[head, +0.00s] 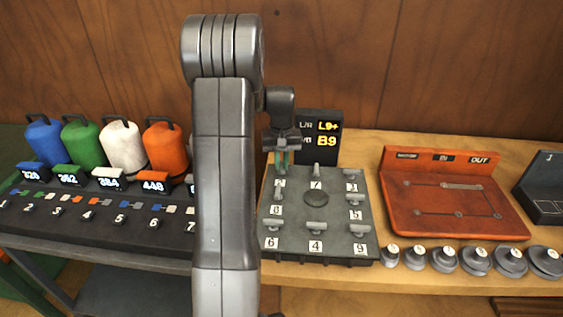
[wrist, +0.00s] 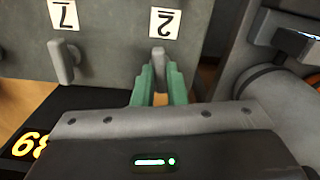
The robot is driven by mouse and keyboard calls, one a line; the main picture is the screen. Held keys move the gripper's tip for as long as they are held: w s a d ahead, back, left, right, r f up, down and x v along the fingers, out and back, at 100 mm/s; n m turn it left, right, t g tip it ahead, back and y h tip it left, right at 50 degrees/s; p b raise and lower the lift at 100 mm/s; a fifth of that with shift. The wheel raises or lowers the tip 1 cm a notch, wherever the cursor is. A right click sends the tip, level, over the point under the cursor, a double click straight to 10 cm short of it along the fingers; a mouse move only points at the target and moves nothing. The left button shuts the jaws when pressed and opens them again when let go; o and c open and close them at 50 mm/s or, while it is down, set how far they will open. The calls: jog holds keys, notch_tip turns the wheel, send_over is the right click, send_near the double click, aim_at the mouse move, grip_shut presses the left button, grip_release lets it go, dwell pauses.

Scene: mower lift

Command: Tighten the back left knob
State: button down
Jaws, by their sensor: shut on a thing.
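The grey plate (head: 292,228) carries several small grey T-shaped knobs with number labels around a round disc (head: 316,198). The back left knob, labelled 2, is mostly hidden by my gripper in the head view; it shows in the wrist view (wrist: 159,54), which sees the plate upside down. My gripper (head: 282,163), with green fingers, points down at the plate's back left corner. In the wrist view its fingers (wrist: 159,72) are shut on the knob labelled 2. The knob labelled 7 (head: 317,169) stands beside it, clear of the fingers.
A red board (head: 455,200) stands to the right, with several round weights (head: 443,259) in front. Coloured jugs (head: 92,143) stand on the left. My arm hides the bench left of the plate.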

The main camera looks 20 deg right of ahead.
aim_at(282, 165)
jog(key=shift+m, duration=1.3)
jog(key=c, duration=1.5)
grip_release()
jog(key=shift+o, duration=0.2)
jog(key=shift+r, duration=0.15)
notch_tip(282, 165, up, 14)
jog(key=shift+f+b, duration=0.2)
jog(key=shift+b, duration=0.2)
notch_tip(282, 165, down, 14)
jog(key=shift+p, duration=0.45)
